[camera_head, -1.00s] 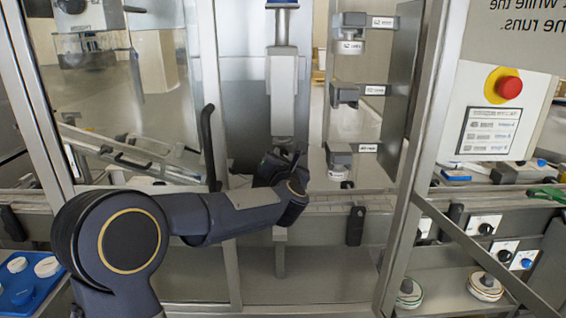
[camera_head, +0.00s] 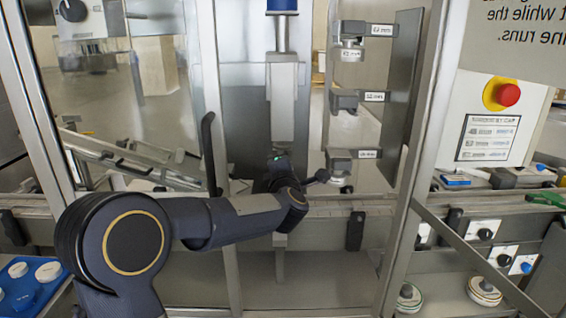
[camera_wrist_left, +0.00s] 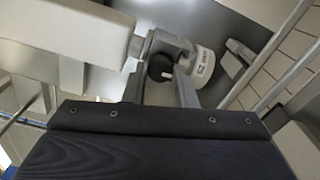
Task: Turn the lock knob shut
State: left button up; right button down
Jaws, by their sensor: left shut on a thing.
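The lock knob is a small round black knob (camera_wrist_left: 160,67) in the left wrist view. It sits between the two fingers of my left gripper (camera_wrist_left: 161,75), which is shut on it. In the head view, my left gripper (camera_head: 300,182) is at the foot of the pale vertical filler column (camera_head: 282,100). A dark ball-ended piece (camera_head: 322,176) sticks out to its right, probably the knob. My wrist hides the fingers there. My right gripper is not in view.
Nozzles on labelled brackets (camera_head: 345,100) hang just right of the column. Machine frame posts (camera_head: 405,210) stand either side of my left arm, with a black handle (camera_head: 209,150) close above it. A red stop button (camera_head: 508,95) is at the right.

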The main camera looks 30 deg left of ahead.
pick_arm(q)
jog(key=shift+m, duration=0.5)
jog(key=o, duration=1)
jog(key=v, duration=0.7)
jog(key=shift+s+d+b, duration=0.25)
jog(key=shift+s+b, duration=0.1)
